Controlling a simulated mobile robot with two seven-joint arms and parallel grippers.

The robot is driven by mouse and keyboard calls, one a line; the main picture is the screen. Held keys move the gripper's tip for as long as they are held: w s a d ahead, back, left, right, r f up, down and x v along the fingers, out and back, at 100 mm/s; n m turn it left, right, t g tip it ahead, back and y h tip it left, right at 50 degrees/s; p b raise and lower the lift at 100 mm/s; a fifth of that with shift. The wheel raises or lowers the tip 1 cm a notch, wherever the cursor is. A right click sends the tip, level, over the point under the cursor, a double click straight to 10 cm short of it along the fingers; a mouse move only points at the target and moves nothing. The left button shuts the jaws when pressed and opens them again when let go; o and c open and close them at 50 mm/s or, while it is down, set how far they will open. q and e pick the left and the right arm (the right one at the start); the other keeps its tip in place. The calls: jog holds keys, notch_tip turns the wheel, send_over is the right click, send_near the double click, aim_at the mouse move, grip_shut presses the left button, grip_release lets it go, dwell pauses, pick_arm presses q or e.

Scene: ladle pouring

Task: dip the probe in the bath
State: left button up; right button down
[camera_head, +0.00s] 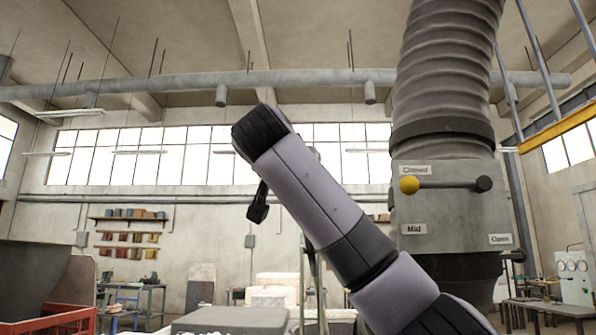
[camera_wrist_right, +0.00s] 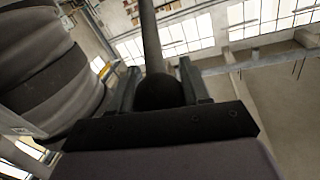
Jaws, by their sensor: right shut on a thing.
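In the right wrist view my right gripper (camera_wrist_right: 159,80) is shut on a dark rod (camera_wrist_right: 150,35) with a rounded dark end between the fingers. The rod runs away from the fingers; I take it to be the probe, but its far tip is out of view. In the head view my right arm rises from the lower right and bends over at the top. A black part hangs beyond its wrist, and the fingers cannot be made out there. My left gripper is not in view. I cannot identify the bath in either view.
A thick grey hose (camera_head: 446,75) meets a housing (camera_head: 445,211) marked Closed, Mid and Open, right of my arm. Its yellow-knobbed lever (camera_head: 445,185) lies near Closed. The hose also shows in the wrist view (camera_wrist_right: 45,70). A red crate (camera_head: 62,319) stands lower left.

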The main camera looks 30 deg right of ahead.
jog(key=shift+d, duration=0.1)
jog(key=c, duration=0.5)
grip_release()
jog(key=shift+w, duration=0.1)
jog(key=shift+c, duration=0.2)
jog(key=b+v, duration=0.2)
jog(key=v, duration=0.5)
